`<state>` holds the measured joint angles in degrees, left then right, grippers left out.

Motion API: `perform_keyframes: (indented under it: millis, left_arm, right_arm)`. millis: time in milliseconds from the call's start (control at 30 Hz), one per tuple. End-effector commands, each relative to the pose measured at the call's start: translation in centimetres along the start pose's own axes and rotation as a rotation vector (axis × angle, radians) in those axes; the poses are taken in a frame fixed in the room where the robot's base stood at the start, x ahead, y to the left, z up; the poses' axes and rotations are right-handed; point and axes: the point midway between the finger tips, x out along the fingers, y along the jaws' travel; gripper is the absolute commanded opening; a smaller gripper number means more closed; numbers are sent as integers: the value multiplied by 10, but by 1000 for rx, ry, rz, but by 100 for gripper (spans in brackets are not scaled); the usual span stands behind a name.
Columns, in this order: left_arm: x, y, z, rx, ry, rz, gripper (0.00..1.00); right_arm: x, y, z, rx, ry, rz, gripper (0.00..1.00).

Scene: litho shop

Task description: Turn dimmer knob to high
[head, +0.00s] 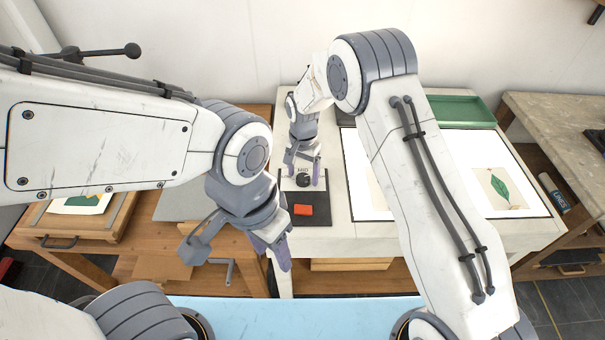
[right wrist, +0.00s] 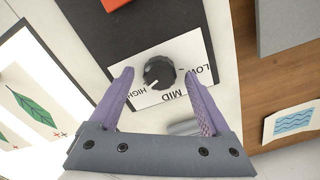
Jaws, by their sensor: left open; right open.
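The dimmer knob (right wrist: 159,72) is black and round, on a white plate (right wrist: 197,52) lettered LOW, MID and HIGH. Its white mark points down-left in the right wrist view, close to HIGH. The knob (head: 303,181) also shows in the head view, at the back of a dark panel. My right gripper (right wrist: 160,95) is open, its purple fingertips on either side of the knob; I cannot tell whether they touch it. It also shows in the head view (head: 304,172). My left gripper (head: 277,258) is open and empty, low in front of the table.
A red block (head: 303,210) lies on the dark panel (head: 318,216), in front of the knob. A bright light table (head: 355,200) with leaf prints is to the right, with a green tray (head: 460,111) behind it. A wooden bench (head: 150,235) is to the left.

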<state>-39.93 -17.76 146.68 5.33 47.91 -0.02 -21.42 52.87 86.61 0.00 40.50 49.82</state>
Motion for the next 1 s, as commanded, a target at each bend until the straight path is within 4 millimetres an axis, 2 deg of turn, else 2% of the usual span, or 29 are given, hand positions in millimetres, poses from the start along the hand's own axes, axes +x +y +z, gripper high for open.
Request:
perform_keyframes:
  millis: [500,700,1000]
  left_arm:
    - [17,-1,1,0,0,0,50]
    - [18,-1,1,0,0,0,50]
    - [18,-1,1,0,0,0,50]
  right_arm:
    - [-88,-1,-1,1,3,-4,82]
    - [-100,0,0,1,2,-2,82]
    - [-100,0,0,1,1,-2,82]
